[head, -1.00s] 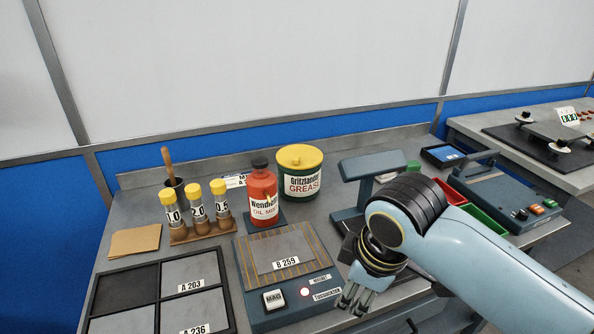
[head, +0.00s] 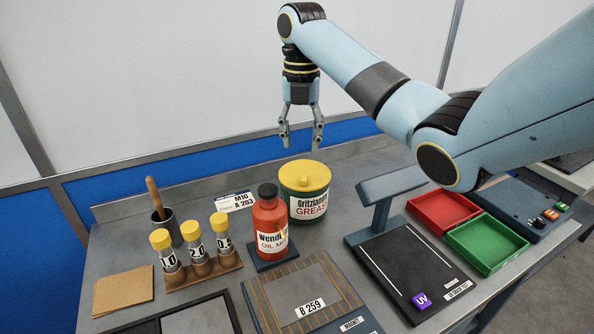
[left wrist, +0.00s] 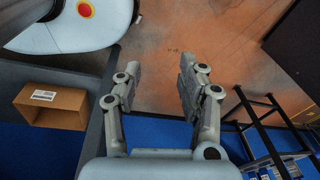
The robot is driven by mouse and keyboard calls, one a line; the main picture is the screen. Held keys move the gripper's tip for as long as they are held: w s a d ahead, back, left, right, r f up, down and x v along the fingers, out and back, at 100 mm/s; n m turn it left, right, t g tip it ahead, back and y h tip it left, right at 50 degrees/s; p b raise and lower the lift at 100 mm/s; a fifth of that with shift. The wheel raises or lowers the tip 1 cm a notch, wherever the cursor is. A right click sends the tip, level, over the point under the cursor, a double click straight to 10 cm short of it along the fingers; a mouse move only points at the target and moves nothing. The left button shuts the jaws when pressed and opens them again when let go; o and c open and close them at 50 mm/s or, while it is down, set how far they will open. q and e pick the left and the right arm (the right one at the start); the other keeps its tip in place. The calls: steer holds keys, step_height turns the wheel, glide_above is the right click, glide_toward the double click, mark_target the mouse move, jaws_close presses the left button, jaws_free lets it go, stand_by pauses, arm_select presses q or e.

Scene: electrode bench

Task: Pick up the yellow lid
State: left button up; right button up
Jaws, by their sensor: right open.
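A small gap shows between the fingertips and the lid. My left gripper (left wrist: 158,85) shows only in the left wrist view, fingers apart with nothing between them, over the floor and away from the bench top.
The red oil bottle (head: 271,224) stands close in front of the tub, to its left. Three yellow-capped vials (head: 197,250) stand in a rack further left. A lamp stand (head: 385,210), a red tray (head: 442,210) and a green tray (head: 487,243) are to the right.

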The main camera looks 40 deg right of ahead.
glide_above(304, 179)
steer(key=f, duration=0.4)
steer(key=shift+w+a+f, duration=0.1)
steer(key=shift+a, duration=0.3)
steer(key=shift+f, duration=0.3)
steer(key=f, duration=0.3)
steer(key=f+p, duration=0.1)
steer(key=f, duration=0.1)
steer(key=shift+d+f, duration=0.2)
steer(key=shift+d, duration=0.15)
arm_select(q)
steer(key=shift+s+a+r, duration=0.1)
steer(key=shift+s+r, duration=0.35)
steer(key=shift+s, duration=0.15)
arm_select(e)
steer(key=shift+c, duration=1.1)
arm_select(q)
steer(key=shift+s, duration=0.25)
arm_select(e)
jaws_close()
